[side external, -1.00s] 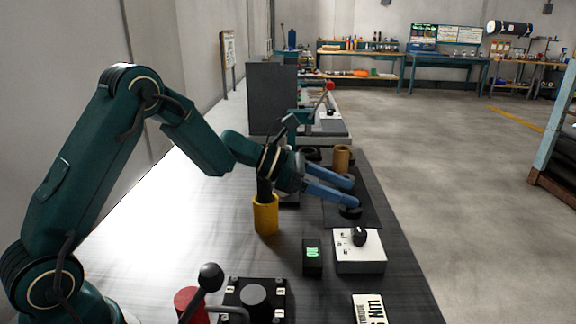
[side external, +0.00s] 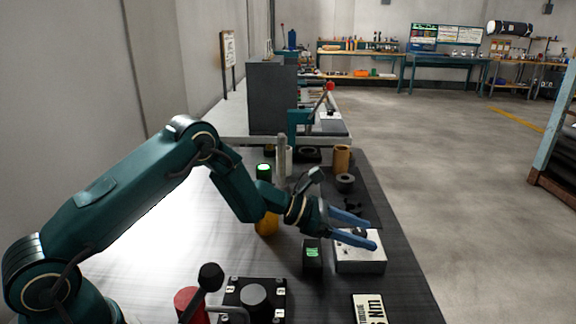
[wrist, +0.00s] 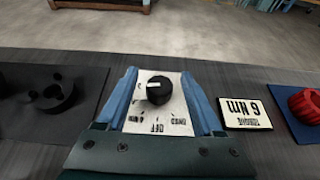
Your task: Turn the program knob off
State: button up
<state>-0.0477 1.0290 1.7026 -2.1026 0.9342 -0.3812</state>
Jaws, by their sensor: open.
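The program knob (wrist: 159,92) is a round black dial with a white mark toward its left side. It stands on the white panel (wrist: 175,122) of a small box, with printed words around it; OFF is printed on the side toward my gripper. In the side view the white box (side external: 362,264) sits on the bench, its knob partly hidden by a finger. My gripper (wrist: 160,72) is open, its two blue fingers on either side of the panel in the wrist view, with gaps to the knob. In the side view my gripper (side external: 370,234) is over the box.
A dark block with a green display (side external: 312,254) stands just left of the box. A torque card (wrist: 248,106) and a red ribbed part (wrist: 306,106) lie to the right in the wrist view. A dark mat with a ring part (wrist: 58,93) is on the left.

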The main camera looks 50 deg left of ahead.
aim_at(360, 232)
grip_shut()
jog(key=shift+d+r+n+t+y, duration=0.1)
jog(key=shift+d+n+t+y, duration=0.15)
jog(key=shift+n+t, duration=0.2)
jog(key=shift+a+n+t+y, duration=0.1)
jog(key=shift+n+t+y, duration=0.55)
jog(key=shift+n+y, duration=0.4)
jog(key=shift+a, duration=0.1)
grip_release()
jog(key=shift+s, duration=0.1)
jog(key=shift+v, duration=2.45)
